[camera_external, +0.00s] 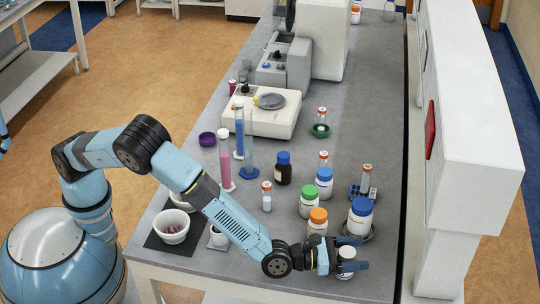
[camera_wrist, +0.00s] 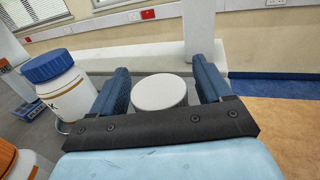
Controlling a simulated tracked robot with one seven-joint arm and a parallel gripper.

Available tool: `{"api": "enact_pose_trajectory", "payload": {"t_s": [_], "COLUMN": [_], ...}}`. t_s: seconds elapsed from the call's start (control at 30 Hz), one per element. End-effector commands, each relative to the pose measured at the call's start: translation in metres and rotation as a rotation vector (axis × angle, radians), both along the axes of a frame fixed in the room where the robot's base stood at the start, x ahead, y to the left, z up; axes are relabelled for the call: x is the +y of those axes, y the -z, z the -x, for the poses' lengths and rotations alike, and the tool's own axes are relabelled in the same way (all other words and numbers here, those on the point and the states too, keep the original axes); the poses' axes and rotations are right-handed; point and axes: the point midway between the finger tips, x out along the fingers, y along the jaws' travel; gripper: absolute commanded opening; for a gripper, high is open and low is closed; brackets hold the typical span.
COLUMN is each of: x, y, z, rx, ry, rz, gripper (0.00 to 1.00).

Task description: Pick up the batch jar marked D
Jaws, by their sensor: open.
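My gripper (camera_external: 351,254) is open at the front right of the bench. A small white-lidded jar (camera_external: 346,252) stands between its fingers; its round lid also shows between them in the wrist view (camera_wrist: 160,92). Its body is mostly hidden and no mark can be read on it. I cannot read a D on any jar.
A brown blue-capped bottle (camera_external: 283,170), small orange-capped vials (camera_external: 266,198) and tall cylinders (camera_external: 240,140) stand behind. A white mortar (camera_external: 172,228) on a dark mat is at left. A balance (camera_external: 260,115) is farther back. The bench's front edge is close to my gripper.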

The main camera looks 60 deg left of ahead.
Motion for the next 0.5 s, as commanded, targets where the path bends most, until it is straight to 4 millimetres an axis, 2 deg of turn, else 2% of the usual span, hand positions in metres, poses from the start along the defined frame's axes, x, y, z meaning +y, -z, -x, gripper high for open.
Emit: {"api": "enact_pose_trajectory", "payload": {"t_s": [0.2, 0.5], "x": [-0.0001, -0.0001], "y": [0.0001, 0.0001], "z": [-0.0002, 0.0000], "rx": [0.000, 0.000], "ry": [0.000, 0.000], "rz": [0.000, 0.000], "gripper": [0.77, 0.48]}}
